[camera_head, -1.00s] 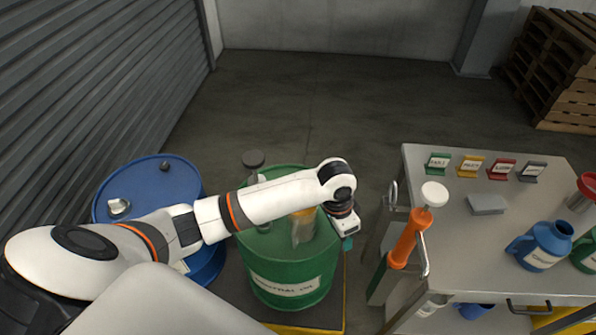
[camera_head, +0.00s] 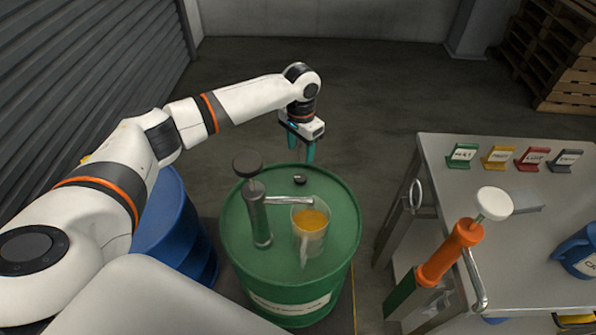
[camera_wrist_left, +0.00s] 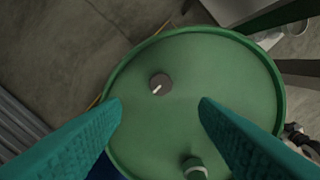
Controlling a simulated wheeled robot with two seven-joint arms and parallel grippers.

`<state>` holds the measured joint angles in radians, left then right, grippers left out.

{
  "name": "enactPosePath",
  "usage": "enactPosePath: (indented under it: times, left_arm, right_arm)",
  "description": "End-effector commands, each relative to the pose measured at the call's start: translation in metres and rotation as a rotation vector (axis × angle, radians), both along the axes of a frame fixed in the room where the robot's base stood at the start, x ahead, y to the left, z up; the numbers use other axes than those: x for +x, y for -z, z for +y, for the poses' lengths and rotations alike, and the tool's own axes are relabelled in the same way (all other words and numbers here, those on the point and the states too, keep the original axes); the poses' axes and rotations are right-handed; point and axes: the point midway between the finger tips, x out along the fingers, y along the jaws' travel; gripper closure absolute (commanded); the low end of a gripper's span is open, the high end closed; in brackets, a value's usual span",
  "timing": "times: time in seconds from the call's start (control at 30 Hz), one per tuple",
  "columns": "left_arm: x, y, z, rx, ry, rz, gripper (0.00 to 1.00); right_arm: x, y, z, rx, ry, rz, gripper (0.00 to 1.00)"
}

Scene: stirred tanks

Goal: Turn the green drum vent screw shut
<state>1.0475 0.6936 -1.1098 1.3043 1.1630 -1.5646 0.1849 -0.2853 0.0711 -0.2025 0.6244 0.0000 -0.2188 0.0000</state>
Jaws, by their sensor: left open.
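The green drum (camera_head: 235,262) stands in the middle of the head view. Its vent screw (camera_head: 300,180) is a small dark knob on the lid near the far rim. In the left wrist view the vent screw (camera_wrist_left: 161,83) is a dark disc with a white mark on its face. My left gripper (camera_head: 301,155) points down with teal fingers apart and empty, above the far side of the lid. In the wrist view the screw lies between and slightly beyond the fingertips (camera_wrist_left: 160,105), with no contact visible. My right gripper is not in view.
A hand pump (camera_head: 258,222) stands on the lid, its spout over a clear jug (camera_head: 310,240) of orange liquid. A blue drum (camera_head: 178,240) is at left, partly behind my arm. A grey bench (camera_head: 450,150) with an orange-bodied tool (camera_head: 450,250) is at right. Floor behind the drum is clear.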

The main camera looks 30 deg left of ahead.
Motion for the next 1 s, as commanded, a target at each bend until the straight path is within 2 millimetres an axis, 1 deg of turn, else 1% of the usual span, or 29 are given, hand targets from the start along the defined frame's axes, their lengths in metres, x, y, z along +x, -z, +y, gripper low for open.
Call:
enactPosePath:
  times: [0.03,0.1,0.2,0.3,0.4,0.5,0.7,0.93,0.97,1.0]
  left_arm:
    - [-0.001,0.009,0.0,0.001,0.0,0.004,0.45]
    - [-0.001,0.023,0.0,0.001,0.0,0.005,0.45]
    - [-0.001,0.044,0.0,0.001,-0.002,0.004,0.45]
    - [-0.001,0.064,0.0,0.002,-0.001,0.005,0.45]
    - [-0.001,0.081,0.0,0.001,0.0,0.003,0.45]
    - [-0.001,0.093,0.0,0.001,-0.001,0.002,0.45]
    - [-0.001,0.104,0.0,0.0,0.001,0.001,0.45]
    - [-0.001,0.105,0.0,0.0,0.001,0.001,0.45]
    - [-0.001,0.105,0.0,0.0,0.001,0.001,0.47]
    - [-0.001,0.105,0.0,0.0,0.001,0.001,0.53]
  right_arm:
    - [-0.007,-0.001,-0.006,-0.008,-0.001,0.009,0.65]
    - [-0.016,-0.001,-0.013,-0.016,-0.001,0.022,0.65]
    - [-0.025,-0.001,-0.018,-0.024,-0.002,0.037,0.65]
    - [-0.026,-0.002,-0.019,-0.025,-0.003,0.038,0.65]
    - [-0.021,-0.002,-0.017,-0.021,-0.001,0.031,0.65]
    - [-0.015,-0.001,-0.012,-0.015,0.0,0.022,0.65]
    - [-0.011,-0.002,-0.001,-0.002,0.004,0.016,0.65]
    - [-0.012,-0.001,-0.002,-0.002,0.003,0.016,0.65]
    - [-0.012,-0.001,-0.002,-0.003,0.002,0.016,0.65]
    - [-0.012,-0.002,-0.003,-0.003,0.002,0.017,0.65]
